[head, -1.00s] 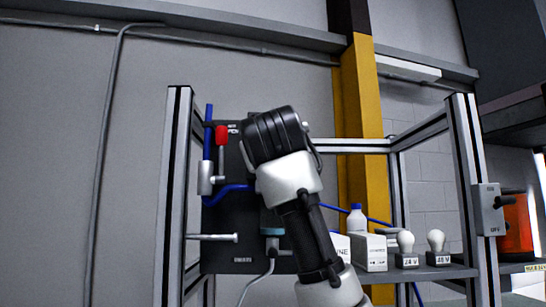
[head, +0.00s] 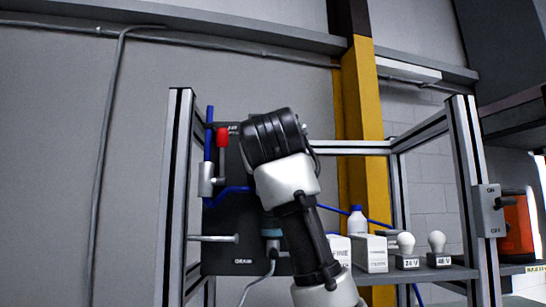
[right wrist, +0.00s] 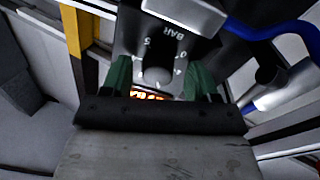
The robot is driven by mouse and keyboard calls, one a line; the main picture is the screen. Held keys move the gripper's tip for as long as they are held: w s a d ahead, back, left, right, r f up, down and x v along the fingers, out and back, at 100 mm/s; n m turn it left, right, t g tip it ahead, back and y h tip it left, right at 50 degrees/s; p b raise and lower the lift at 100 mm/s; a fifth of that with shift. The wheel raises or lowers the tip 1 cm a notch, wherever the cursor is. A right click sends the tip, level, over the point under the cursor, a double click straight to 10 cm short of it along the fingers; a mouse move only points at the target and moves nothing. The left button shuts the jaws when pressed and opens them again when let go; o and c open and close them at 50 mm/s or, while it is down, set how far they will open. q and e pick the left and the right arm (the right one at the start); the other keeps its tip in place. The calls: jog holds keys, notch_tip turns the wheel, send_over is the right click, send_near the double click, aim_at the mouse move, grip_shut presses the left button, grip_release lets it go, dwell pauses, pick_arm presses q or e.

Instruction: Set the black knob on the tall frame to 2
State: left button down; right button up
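The tall frame (head: 176,190) stands ahead and carries a black panel (head: 225,225). In the right wrist view a dark rounded knob (right wrist: 157,76) sits on a panel with a dial marked "BAR" and white numbers, seen tilted. The knob's exact setting cannot be read. My right gripper (right wrist: 159,80) has its green fingers on either side of the knob, with gaps showing; it looks open. In the head view my right arm covers the knob and the gripper. My left gripper is not in view.
A red-handled lever (head: 223,138) and blue pipe (head: 209,140) are left of my arm. A metal rod (head: 215,238) sticks out below. A switch box (head: 488,210) is on the right post.

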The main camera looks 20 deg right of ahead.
jog(key=shift+s+r, duration=0.1)
jog(key=b+v, duration=0.5)
jog(key=v, duration=0.5)
jog(key=shift+s, duration=0.35)
